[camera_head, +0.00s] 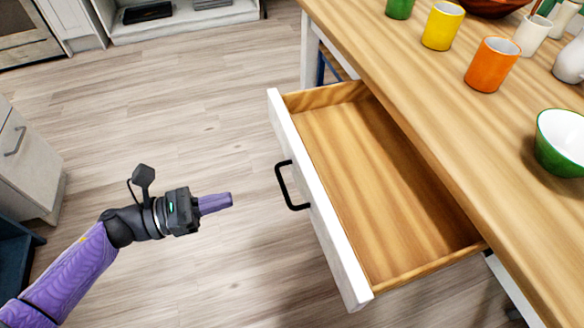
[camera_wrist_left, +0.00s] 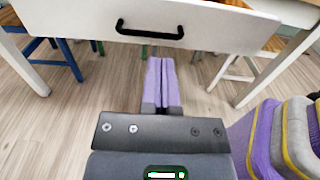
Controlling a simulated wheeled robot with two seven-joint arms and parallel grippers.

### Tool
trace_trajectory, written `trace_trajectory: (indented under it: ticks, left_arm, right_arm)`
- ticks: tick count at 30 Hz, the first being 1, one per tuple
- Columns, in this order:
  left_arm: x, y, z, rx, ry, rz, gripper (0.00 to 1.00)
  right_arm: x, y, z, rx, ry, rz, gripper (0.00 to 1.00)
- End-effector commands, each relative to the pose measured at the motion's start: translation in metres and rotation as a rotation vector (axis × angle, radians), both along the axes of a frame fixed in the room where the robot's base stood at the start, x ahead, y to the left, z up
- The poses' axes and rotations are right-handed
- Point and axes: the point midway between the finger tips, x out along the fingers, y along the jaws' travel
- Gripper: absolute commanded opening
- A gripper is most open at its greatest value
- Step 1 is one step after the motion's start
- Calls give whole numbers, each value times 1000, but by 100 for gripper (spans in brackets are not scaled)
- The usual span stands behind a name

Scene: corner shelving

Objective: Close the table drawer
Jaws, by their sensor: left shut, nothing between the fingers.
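The table drawer (camera_head: 385,175) is pulled well out of the wooden table (camera_head: 440,110), and its inside looks empty. Its white front (camera_head: 322,205) carries a black handle (camera_head: 291,186). My left gripper (camera_head: 230,202) is shut and empty, to the left of the handle and apart from it. In the left wrist view, my left gripper (camera_wrist_left: 160,62) points toward the drawer's white front (camera_wrist_left: 220,24), with the black handle (camera_wrist_left: 150,30) above the fingertips. My right gripper is not seen in the head view.
On the tabletop are a yellow cup (camera_head: 442,26), an orange cup (camera_head: 492,65), a green cup (camera_head: 399,8) and a green bowl (camera_head: 561,142). A cabinet (camera_head: 25,160) stands at the far left. The floor (camera_head: 190,110) around my left gripper is clear.

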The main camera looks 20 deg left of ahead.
Motion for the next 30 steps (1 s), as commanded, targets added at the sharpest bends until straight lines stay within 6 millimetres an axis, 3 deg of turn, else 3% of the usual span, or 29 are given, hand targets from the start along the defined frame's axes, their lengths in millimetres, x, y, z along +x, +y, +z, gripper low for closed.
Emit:
trace_trajectory:
  ticks: [15, 21, 30]
  left_arm:
    - [60, -88, -1, -5, 2, 2, 0]
    - [68, -101, -1, -4, 4, 3, 0]
    - [69, -102, 0, -4, 4, 4, 0]
  right_arm:
    - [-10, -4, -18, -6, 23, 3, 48]
    - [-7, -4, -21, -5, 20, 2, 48]
    - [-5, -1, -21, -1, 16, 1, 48]
